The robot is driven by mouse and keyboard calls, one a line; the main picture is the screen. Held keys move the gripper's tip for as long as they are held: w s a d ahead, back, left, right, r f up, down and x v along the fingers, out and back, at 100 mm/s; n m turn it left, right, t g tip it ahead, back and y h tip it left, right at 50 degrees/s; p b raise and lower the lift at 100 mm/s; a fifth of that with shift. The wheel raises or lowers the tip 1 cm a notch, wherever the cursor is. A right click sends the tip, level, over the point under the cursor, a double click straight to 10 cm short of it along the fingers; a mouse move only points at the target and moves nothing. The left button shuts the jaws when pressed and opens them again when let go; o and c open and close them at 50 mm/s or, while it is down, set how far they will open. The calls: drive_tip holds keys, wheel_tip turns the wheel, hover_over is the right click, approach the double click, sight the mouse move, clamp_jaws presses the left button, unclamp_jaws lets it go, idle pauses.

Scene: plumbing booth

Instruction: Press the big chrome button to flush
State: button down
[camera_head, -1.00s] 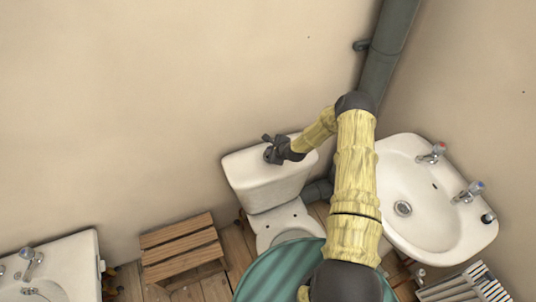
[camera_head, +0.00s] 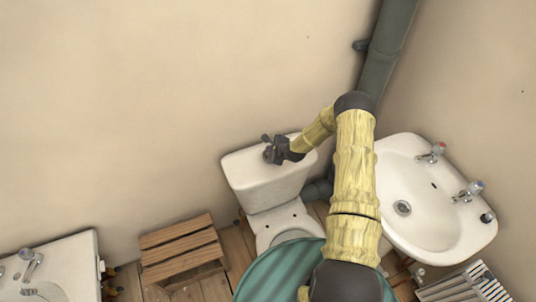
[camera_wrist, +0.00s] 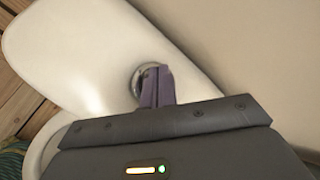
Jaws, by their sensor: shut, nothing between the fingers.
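The white toilet (camera_head: 268,180) stands against the back wall with its cistern lid on top. The big chrome button (camera_wrist: 138,78) is a round disc on the cistern lid in the wrist view, partly covered by my fingers. My gripper (camera_head: 267,147) is over the lid in the head view, and its fingers hide most of the button there. In the wrist view my gripper (camera_wrist: 158,76) is shut and empty, its fingertips over the button's right part. I cannot tell whether the tips touch the button or whether it is pushed down.
A white basin (camera_head: 430,215) with two taps is to the right of my arm. A grey pipe (camera_head: 385,60) runs up the wall corner. A wooden crate (camera_head: 182,245) stands left of the toilet, and another basin (camera_head: 60,265) is at far left.

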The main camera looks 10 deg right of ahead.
drive_tip(key=shift+f+b, duration=0.45)
drive_tip(key=shift+b, duration=0.1)
drive_tip(key=shift+r, duration=0.1)
drive_tip(key=shift+d+f, duration=0.1)
drive_tip(key=shift+f, duration=0.1)
drive_tip(key=shift+d, duration=0.1)
